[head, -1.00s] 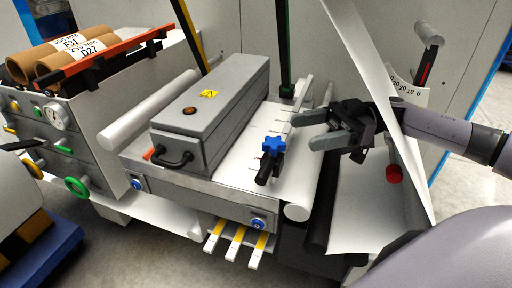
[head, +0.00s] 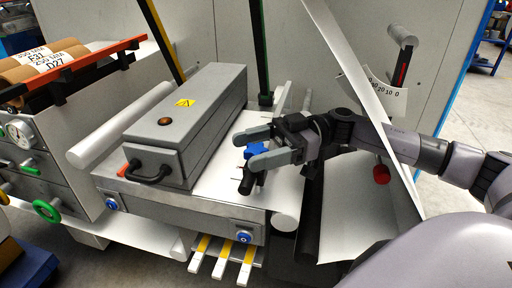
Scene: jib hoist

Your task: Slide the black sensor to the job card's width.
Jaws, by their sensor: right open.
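The black sensor (head: 246,181) sits on the white web over the metal table, right of the grey box. Its blue star knob (head: 256,150) shows partly between the fingers of my right gripper (head: 245,150). The right gripper is open, one finger on the far side of the knob and one on the near side. I cannot tell whether the fingers touch it. The near finger and the gripper hide part of the sensor and its rail. I make out no job card. My left gripper is not in view.
A grey box (head: 190,125) with a black handle stands left of the sensor. A tilted white sheet (head: 355,90) rises close behind my right arm. A curved number scale (head: 383,92) and a red knob (head: 381,174) are at the right. Yellow-and-white tabs (head: 222,258) stick out below.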

